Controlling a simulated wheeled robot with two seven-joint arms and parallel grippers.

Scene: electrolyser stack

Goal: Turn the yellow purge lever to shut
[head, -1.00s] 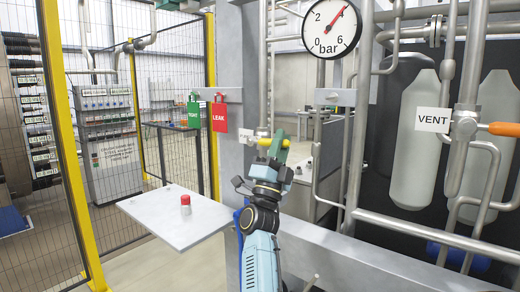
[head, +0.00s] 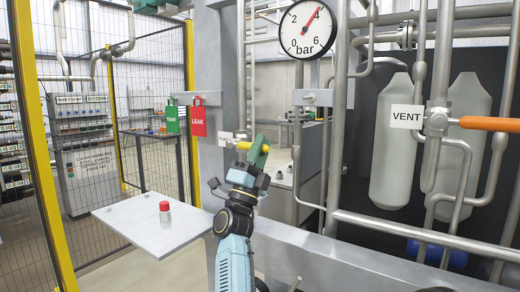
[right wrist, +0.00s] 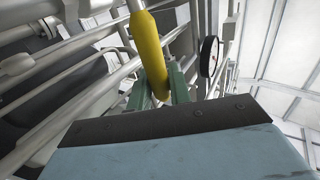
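The yellow purge lever (head: 243,146) shows in the middle of the head view, beside a small white tag and partly hidden by my right gripper. In the right wrist view the lever (right wrist: 149,50) is a long rounded yellow bar running down between the two green fingers. My right gripper (head: 258,152) is around the lever, with a finger close against each side, and looks shut on it; it also shows in the right wrist view (right wrist: 159,88). The pipe joint behind the lever is mostly hidden. My left gripper is not in view.
A pressure gauge (head: 308,28) reads about 4 bar. A VENT sign (head: 406,114) hangs by an orange handle (head: 490,124). A grey shelf (head: 128,222) bears a red-topped item (head: 164,211). Steel pipes crowd the right.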

